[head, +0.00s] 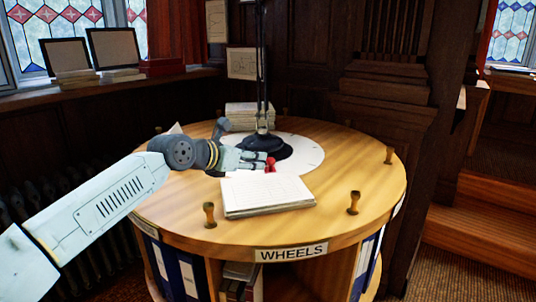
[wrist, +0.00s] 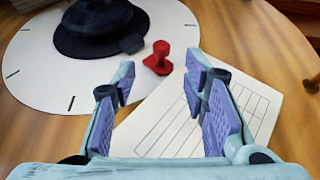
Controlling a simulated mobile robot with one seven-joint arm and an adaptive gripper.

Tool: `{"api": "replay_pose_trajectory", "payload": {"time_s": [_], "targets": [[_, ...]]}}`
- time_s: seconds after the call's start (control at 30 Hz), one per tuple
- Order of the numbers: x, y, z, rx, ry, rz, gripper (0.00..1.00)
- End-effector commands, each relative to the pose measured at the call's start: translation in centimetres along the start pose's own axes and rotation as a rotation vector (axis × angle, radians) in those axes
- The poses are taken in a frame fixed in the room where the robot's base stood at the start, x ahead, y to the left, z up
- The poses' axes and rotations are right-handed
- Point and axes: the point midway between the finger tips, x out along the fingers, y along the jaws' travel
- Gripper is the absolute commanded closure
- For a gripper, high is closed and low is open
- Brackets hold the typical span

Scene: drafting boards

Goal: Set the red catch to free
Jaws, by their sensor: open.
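The red catch (wrist: 158,58) stands at the edge of a white dial disc (wrist: 40,70) with black tick marks, beside the black lamp base (wrist: 100,25). In the head view the catch (head: 270,163) shows small and red just past my gripper's fingertips. My gripper (head: 262,160) reaches over the round table from the left. In the wrist view my gripper (wrist: 160,82) is open and empty, with the catch ahead of and between its fingertips, apart from both. I see no label for a free position.
A stack of ruled paper (head: 268,195) lies in front of the catch. The lamp's thin black post (head: 262,60) rises behind it. Several wooden pegs (head: 353,203) stand around the table's rim (head: 385,205). A paper stack (head: 250,115) sits at the back.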

Motion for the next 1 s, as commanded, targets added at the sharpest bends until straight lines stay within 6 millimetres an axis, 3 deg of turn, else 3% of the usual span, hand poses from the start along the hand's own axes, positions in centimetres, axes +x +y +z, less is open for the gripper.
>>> {"api": "replay_pose_trajectory", "payload": {"time_s": [0.2, 0.43, 0.83, 1.0], "targets": [[4.3, -0.2, 0.5, -0.003, -0.001, -0.006, 0.60], [7.5, -0.2, 0.4, -0.002, -0.003, -0.005, 0.60], [8.6, -0.2, 0.1, -0.002, -0.003, -0.003, 0.60], [8.5, -0.2, 0.1, -0.002, -0.003, -0.004, 0.70]]}}
